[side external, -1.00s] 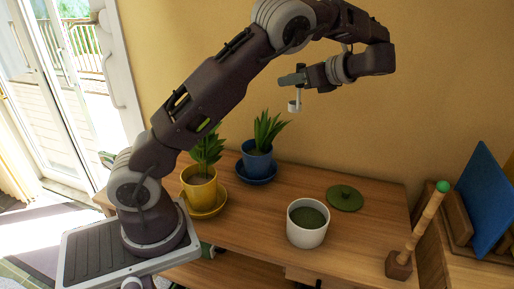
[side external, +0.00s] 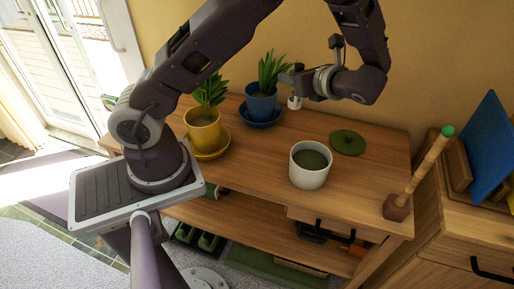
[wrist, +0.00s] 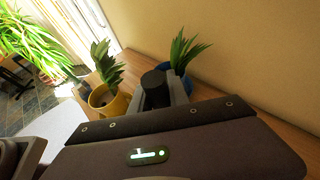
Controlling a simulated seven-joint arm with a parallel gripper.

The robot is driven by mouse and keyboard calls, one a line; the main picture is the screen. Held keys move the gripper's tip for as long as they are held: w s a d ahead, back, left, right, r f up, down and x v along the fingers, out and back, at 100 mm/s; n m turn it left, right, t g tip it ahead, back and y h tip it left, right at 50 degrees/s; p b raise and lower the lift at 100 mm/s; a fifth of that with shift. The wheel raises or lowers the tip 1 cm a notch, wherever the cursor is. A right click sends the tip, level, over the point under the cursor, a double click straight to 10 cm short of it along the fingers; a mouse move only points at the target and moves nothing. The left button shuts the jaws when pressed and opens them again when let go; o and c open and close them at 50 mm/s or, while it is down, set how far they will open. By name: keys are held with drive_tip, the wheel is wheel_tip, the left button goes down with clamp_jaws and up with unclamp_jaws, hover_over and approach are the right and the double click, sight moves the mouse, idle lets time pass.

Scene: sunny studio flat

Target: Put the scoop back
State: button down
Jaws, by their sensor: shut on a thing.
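My gripper (side external: 289,79) is shut on the scoop, whose small white cup (side external: 294,102) hangs below the fingers. In the wrist view a dark, round-ended part of the scoop (wrist: 154,80) shows between the grey fingers, and its cup is hidden there. In the side view the scoop appears just right of the blue pot (side external: 261,106), low over the back of the table; I cannot tell whether it touches the wood. A white canister (side external: 309,178) with green contents stands open nearer the front. Its likely lid, a flat green disc (side external: 348,142), lies behind it to the right.
The blue pot and the yellow pot (side external: 203,133) hold spiky plants and stand on saucers, close to the left of my gripper. A wooden stick with a green tip (side external: 424,170) stands in a block at the right. Bare wood lies around the canister.

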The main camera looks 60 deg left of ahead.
drive_tip(key=s+d+f+m+t, duration=0.1)
drive_tip(key=s+f+m+t, duration=0.1)
drive_tip(key=s+f, duration=0.3)
drive_tip(key=s+d+f+m+t, duration=0.1)
drive_tip(key=s+d+f+t, duration=0.15)
drive_tip(key=s, duration=0.55)
drive_tip(key=shift+g, duration=0.35)
drive_tip(key=f, duration=0.6)
drive_tip(key=a+f, duration=0.1)
drive_tip(key=f, duration=0.2)
drive_tip(key=shift+f, duration=0.35)
drive_tip(key=shift+f, duration=0.1)
drive_tip(key=c, duration=1.3)
unclamp_jaws()
drive_tip(key=shift+o, duration=0.2)
